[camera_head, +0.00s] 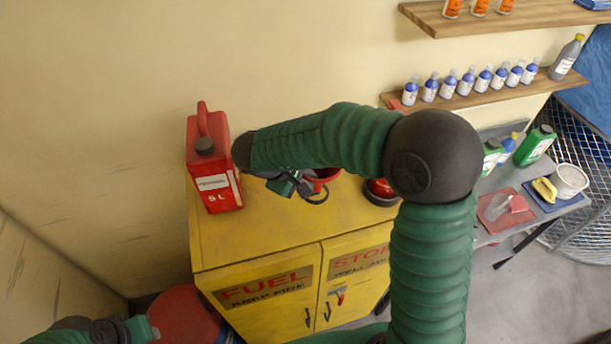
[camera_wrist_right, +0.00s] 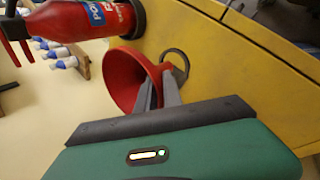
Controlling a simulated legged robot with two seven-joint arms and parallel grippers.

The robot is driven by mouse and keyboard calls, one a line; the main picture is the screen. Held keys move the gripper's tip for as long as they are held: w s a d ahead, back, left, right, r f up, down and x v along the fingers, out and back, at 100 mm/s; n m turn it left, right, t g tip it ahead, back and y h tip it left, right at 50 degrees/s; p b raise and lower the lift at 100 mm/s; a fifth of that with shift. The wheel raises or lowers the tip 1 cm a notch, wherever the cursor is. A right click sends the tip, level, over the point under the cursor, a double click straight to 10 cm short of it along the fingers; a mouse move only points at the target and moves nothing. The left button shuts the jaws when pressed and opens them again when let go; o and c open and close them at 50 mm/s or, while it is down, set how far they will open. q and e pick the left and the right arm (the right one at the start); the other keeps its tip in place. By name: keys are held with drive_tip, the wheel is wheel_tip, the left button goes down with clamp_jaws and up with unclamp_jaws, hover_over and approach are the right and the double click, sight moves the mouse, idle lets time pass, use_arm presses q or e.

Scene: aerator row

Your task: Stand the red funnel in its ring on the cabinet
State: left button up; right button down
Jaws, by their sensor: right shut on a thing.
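The red funnel (camera_wrist_right: 128,80) is between the fingers of my right gripper (camera_wrist_right: 160,88), which is shut on it. In the wrist view its wide mouth faces left and its narrow end is hidden behind the fingers. The dark ring (camera_wrist_right: 177,60) is by the yellow cabinet top, just beyond the fingers; I cannot tell whether the spout is inside it. In the head view the funnel (camera_head: 324,174) and ring (camera_head: 318,197) show partly, below my right forearm, over the yellow cabinet (camera_head: 240,245). My left gripper (camera_head: 142,329) is at the bottom left, its fingers not clear.
A red fuel can (camera_head: 215,178) stands on the cabinet's left end. A red extinguisher (camera_wrist_right: 85,18) with a dark base stands on the cabinet to the funnel's right in the head view. A red drum (camera_head: 180,318) is at the lower left. Bottles line the wall shelf (camera_head: 470,98).

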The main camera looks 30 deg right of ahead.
drive_tip(key=shift+s+r, duration=0.1)
drive_tip(key=shift+s, duration=0.2)
drive_tip(key=shift+a, duration=0.1)
drive_tip(key=shift+w+f, duration=0.4)
drive_tip(key=shift+f, duration=0.3)
use_arm(q)
drive_tip(key=shift+s, duration=0.1)
use_arm(e)
wheel_tip(320, 180, down, 3)
drive_tip(key=shift+s+r, duration=0.15)
drive_tip(key=shift+f, duration=0.2)
